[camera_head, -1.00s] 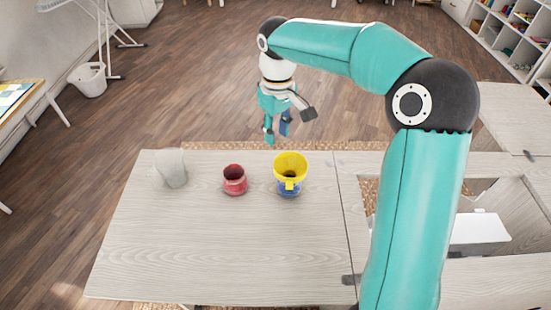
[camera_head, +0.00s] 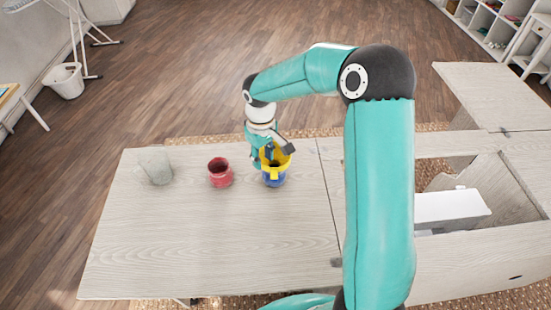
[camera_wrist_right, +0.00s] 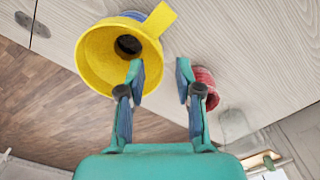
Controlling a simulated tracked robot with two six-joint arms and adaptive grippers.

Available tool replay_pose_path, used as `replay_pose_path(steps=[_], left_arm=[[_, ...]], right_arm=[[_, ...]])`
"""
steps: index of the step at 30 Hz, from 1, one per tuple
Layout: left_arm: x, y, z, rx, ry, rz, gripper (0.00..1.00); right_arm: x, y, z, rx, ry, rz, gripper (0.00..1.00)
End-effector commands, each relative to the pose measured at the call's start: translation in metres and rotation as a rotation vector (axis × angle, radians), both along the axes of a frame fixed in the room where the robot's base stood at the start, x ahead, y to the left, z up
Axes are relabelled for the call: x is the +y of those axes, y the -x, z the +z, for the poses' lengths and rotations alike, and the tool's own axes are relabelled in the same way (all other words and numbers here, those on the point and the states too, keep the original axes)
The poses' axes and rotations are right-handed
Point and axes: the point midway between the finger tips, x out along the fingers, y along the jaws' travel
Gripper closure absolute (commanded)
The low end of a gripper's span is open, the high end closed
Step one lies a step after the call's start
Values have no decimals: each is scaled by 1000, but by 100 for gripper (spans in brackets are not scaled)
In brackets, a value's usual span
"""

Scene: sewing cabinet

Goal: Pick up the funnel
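The yellow funnel (camera_head: 284,168) sits upright in a blue container (camera_head: 274,182) near the far edge of the table. In the right wrist view the funnel (camera_wrist_right: 92,55) shows its wide mouth, dark spout hole and tab handle. My right gripper (camera_head: 266,156) is at the funnel. In the wrist view the right gripper (camera_wrist_right: 160,72) is open, with one finger overlapping the funnel's mouth and the other outside its rim. I cannot tell whether either finger touches the rim. My left gripper is not in view.
A red jar (camera_head: 220,174) stands just left of the funnel. A translucent grey cup (camera_head: 156,168) is farther left. The wooden table (camera_head: 200,240) is clear in front of them. An open cabinet recess with a white box (camera_head: 452,207) lies to the right.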

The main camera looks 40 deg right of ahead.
Motion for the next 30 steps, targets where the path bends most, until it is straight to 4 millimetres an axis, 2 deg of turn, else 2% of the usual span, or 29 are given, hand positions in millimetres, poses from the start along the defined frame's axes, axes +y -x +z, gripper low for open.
replay_pose_path(steps=[1, 6, 14, 21, 30], left_arm=[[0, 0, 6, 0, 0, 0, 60], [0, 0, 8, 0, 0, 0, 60], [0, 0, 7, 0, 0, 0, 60], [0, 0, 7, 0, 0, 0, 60], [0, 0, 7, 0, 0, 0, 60]], right_arm=[[0, 1, -6, 6, -1, 2, 66], [0, 0, -27, 3, 0, 1, 66], [1, -1, -31, 0, 0, 1, 66], [1, -1, -31, 0, 0, 1, 100], [1, 0, -31, 0, 0, 1, 100]])
